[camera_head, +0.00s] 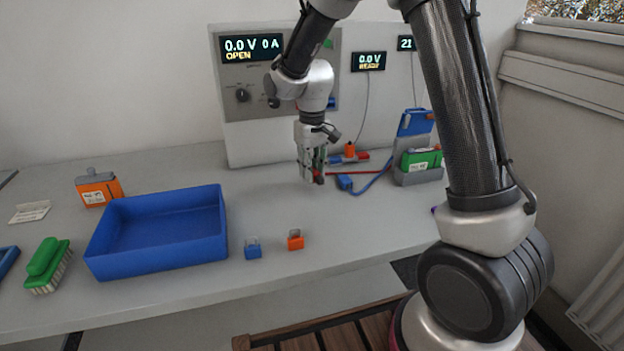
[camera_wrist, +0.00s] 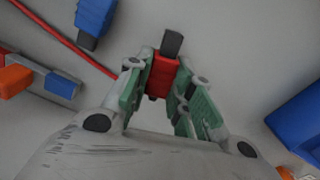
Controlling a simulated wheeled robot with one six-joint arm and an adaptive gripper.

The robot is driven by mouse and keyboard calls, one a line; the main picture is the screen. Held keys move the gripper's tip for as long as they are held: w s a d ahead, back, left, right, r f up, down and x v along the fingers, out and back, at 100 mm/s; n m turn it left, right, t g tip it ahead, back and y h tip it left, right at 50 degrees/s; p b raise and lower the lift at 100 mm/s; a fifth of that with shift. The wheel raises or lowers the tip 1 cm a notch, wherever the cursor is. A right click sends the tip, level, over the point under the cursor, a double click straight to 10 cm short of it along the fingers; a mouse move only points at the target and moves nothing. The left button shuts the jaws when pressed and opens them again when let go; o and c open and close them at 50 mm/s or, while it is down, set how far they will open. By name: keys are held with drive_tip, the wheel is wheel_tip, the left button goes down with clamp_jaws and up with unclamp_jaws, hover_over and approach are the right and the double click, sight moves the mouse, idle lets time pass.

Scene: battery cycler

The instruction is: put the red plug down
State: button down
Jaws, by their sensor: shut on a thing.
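The red plug (camera_wrist: 164,76) is between the fingers of my gripper (camera_wrist: 160,92) in the wrist view, with a dark tip showing beyond it. A red cable (camera_wrist: 66,41) runs from beside it to the upper left. In the head view my gripper (camera_head: 314,174) points down over the table, left of the cycler leads, and a bit of the red plug (camera_head: 319,178) shows at the fingertips. The gripper is shut on the plug. I cannot tell whether the plug touches the table.
A blue plug (camera_head: 345,183) on a blue cable lies just right of my gripper. A grey holder (camera_head: 418,174) with a green battery (camera_head: 424,158) stands farther right. A blue tray (camera_head: 160,262) and two small clips, blue (camera_head: 253,250) and orange (camera_head: 295,241), sit left and in front.

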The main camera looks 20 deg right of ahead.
drive_tip(key=shift+f, duration=1.5)
drive_tip(key=shift+f, duration=0.1)
drive_tip(key=c, duration=1.3)
unclamp_jaws()
drive_tip(key=shift+o, duration=0.2)
